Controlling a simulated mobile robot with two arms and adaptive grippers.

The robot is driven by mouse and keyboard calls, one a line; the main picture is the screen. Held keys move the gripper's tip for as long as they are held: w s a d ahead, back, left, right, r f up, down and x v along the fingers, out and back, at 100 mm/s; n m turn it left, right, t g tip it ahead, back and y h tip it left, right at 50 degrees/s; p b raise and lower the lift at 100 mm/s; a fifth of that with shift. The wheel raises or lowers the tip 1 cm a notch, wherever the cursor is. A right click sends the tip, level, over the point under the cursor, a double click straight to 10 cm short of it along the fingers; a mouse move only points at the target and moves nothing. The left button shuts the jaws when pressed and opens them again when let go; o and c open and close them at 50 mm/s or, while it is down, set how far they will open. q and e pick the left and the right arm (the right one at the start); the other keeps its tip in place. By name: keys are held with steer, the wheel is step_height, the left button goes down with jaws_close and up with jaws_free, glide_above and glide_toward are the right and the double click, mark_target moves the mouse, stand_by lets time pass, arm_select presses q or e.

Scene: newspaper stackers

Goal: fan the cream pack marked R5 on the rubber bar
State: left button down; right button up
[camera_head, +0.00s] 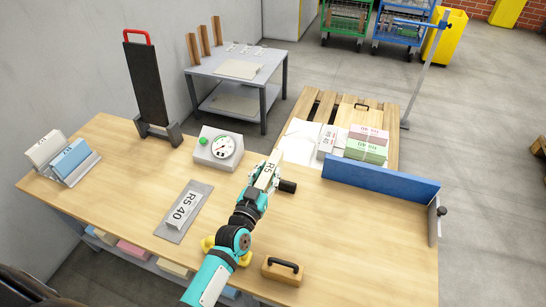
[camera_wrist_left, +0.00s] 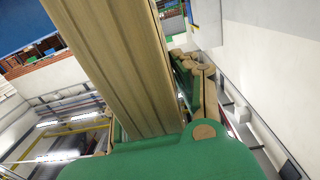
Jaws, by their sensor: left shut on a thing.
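My left gripper (camera_head: 263,186) is shut on a cream pack marked R5 (camera_head: 267,172) and holds it over the middle of the table. In the left wrist view the pack (camera_wrist_left: 110,60) fills the middle as a long tan block with fine lines along it, beside the gripper's green parts. A tall black bar (camera_head: 146,85) with a red handle stands upright in a grey base at the table's back left; it looks like the rubber bar. The held pack is apart from it, to its right and nearer. My right gripper is not in view.
A dial gauge (camera_head: 220,148) stands between bar and pack. A handled wooden block (camera_head: 282,271) lies at the front. A blue fence (camera_head: 380,182) edges the right. White and blue packs (camera_head: 69,160) stand at left.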

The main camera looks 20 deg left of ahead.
arm_select(q)
steer(key=w+a+f+b, duration=0.2)
steer(key=w+f+b, duration=0.3)
steer(key=f, duration=0.1)
steer(key=shift+w+b, duration=0.15)
steer(key=shift+b, duration=0.2)
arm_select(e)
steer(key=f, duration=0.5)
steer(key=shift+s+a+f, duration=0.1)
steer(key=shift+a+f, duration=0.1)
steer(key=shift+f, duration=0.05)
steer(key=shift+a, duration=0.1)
arm_select(q)
steer(key=shift+f, duration=0.2)
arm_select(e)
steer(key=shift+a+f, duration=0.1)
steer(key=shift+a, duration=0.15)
arm_select(q)
steer(key=shift+f+b, duration=0.35)
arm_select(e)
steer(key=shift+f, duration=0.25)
arm_select(q)
steer(key=shift+f, duration=0.15)
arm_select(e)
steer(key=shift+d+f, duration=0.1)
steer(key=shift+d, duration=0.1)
arm_select(q)
steer(key=shift+w, duration=0.15)
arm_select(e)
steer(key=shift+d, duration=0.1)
